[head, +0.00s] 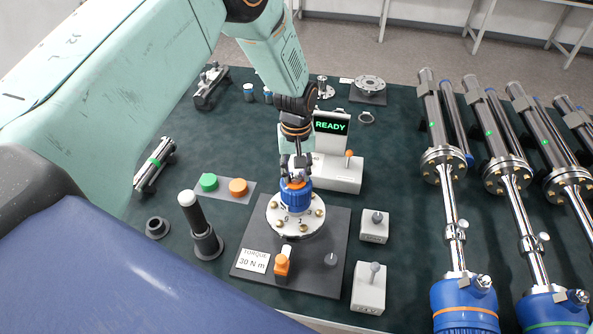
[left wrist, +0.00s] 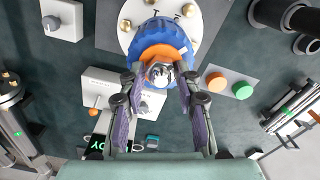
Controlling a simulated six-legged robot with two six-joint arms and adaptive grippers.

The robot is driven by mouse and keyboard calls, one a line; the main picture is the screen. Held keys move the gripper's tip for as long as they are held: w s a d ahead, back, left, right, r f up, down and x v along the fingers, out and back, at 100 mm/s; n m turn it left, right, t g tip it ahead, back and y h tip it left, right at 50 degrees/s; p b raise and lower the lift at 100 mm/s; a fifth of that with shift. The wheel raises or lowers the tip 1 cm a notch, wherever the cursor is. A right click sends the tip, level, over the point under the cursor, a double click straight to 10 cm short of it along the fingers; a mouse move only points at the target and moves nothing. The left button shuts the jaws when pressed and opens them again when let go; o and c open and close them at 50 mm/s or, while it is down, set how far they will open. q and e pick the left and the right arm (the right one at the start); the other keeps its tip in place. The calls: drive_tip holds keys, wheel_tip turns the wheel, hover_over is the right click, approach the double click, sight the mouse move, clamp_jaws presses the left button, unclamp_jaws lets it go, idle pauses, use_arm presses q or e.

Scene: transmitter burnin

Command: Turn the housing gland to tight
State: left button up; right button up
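The housing gland (head: 297,200) is a blue ribbed cap with an orange ring and a metal fitting on top. It stands on a round pale flange (head: 296,224) with brass bolts and numbers, on a dark plate. My left gripper (head: 295,172) is above the gland, pointing down. In the left wrist view the blue gland (left wrist: 160,37) lies ahead of the fingertips. The two fingers (left wrist: 158,85) are spread, with the metal fitting between them and gaps showing on both sides. Contact with the blue cap cannot be made out. My right gripper is not in view.
A READY display (head: 331,123) stands behind the gland on a white box with an orange-tipped lever. A torque card (head: 254,261) and an orange-topped piece (head: 281,265) sit on the plate. Green (head: 209,182) and orange buttons and a black post are left. Long metal cylinders fill the right.

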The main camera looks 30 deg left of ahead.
use_arm(q)
drive_tip(key=shift+s+r, duration=0.15)
drive_tip(key=c, duration=0.6)
clamp_jaws()
drive_tip(key=m+b, duration=0.1)
drive_tip(key=m, duration=0.7)
drive_tip(key=shift+b, duration=0.35)
drive_tip(key=m, duration=0.6)
drive_tip(key=shift+m+b, duration=0.4)
drive_tip(key=m, duration=0.5)
